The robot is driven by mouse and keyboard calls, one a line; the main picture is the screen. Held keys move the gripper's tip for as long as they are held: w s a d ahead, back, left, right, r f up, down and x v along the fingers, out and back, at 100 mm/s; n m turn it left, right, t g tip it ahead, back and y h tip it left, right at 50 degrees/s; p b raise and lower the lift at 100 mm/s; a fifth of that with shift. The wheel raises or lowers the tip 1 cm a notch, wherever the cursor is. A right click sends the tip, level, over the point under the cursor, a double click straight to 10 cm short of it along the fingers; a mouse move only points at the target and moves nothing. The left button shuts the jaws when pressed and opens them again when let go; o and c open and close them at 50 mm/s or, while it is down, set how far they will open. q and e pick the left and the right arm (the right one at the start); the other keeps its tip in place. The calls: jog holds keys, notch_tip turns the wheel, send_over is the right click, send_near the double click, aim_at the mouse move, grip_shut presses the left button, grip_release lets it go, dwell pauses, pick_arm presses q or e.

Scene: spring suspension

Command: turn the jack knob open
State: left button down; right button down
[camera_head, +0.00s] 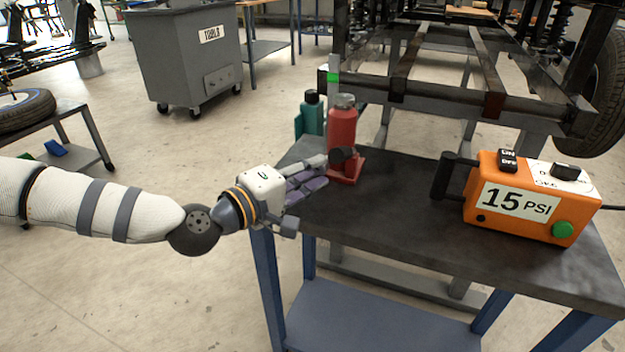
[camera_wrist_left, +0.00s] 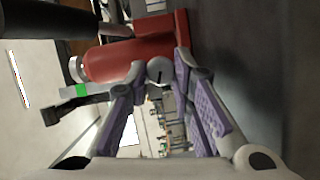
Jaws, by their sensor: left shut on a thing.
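A red bottle jack (camera_head: 342,128) stands upright on the dark tabletop, on a red base plate. Its dark round knob (camera_head: 345,155) sticks out low on the jack's near side. In the left wrist view the red jack body (camera_wrist_left: 118,62) lies sideways, with the grey round knob (camera_wrist_left: 159,71) between the fingertips. My left gripper (camera_head: 326,166) reaches in from the left just above the table's left edge. Its purple-padded fingers, also in the left wrist view (camera_wrist_left: 160,72), are shut on the knob. My right gripper is not in view.
An orange 15 PSI box (camera_head: 525,197) with a black handle and green button stands on the right of the table (camera_head: 400,215). A teal bottle (camera_head: 312,115) stands behind the jack. A metal vehicle frame (camera_head: 440,90) rises behind. The table's middle is clear.

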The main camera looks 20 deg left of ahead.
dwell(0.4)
pick_arm(q)
jog(key=c, duration=1.4)
grip_release()
jog(key=shift+o, duration=0.2)
